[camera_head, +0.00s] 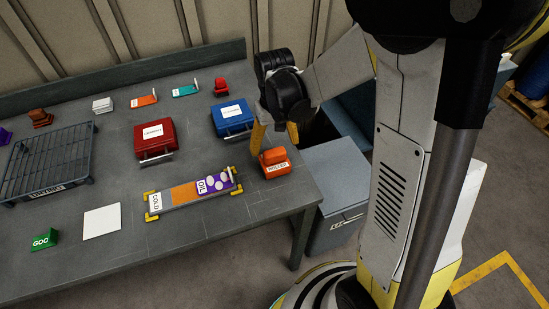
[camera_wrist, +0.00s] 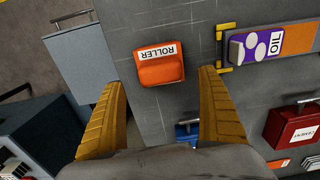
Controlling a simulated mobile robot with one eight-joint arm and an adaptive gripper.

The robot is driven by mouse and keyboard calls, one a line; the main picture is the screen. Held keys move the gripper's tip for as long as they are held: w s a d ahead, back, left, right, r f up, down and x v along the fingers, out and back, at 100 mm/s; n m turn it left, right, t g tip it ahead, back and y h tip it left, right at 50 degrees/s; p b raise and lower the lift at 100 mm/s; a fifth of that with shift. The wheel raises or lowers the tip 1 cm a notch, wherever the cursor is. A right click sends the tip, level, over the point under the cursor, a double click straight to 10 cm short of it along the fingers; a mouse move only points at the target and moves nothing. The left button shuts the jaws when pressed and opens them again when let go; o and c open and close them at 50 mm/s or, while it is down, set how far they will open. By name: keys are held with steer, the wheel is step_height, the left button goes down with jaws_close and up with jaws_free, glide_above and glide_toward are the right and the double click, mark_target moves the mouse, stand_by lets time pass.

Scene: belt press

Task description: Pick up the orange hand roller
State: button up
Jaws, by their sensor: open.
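The orange hand roller (camera_head: 275,164) lies at the right end of the grey table in the head view. It bears a white label reading ROLLER. In the wrist view the roller (camera_wrist: 160,68) lies beyond my fingertips, between their lines, with bare table around it. My gripper (camera_head: 275,132) is open and empty, with its two yellow fingers pointing down just above and behind the roller. In the wrist view both fingers of my gripper (camera_wrist: 165,80) are spread wide, one on each side, apart from the roller.
A press bed with yellow corners (camera_head: 192,193) holds a purple OIL piece left of the roller. Blue (camera_head: 232,118) and red (camera_head: 155,139) cases stand behind. A grey cabinet (camera_head: 335,180) stands off the table's right edge. A black rack (camera_head: 50,165) is at left.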

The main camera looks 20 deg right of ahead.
mark_target(274, 151)
step_height(274, 151, down, 5)
steer(key=shift+s+f+b, duration=0.1)
steer(key=shift+b, duration=1)
steer(key=c, duration=1.5)
steer(key=shift+r, duration=0.2)
step_height(274, 151, up, 4)
steer(key=shift+r+p, duration=0.1)
steer(key=shift+p, duration=0.95)
steer(key=s+d+r+p, duration=0.1)
steer(key=s+d+r, duration=0.1)
steer(key=s, duration=0.1)
steer(key=s+d+r+p, duration=0.1)
steer(key=s+d+r, duration=0.1)
steer(key=s, duration=0.1)
steer(key=s+d+r+p, duration=0.1)
steer(key=s+d+r, duration=0.1)
steer(key=s, duration=0.2)
steer(key=shift+r, duration=0.35)
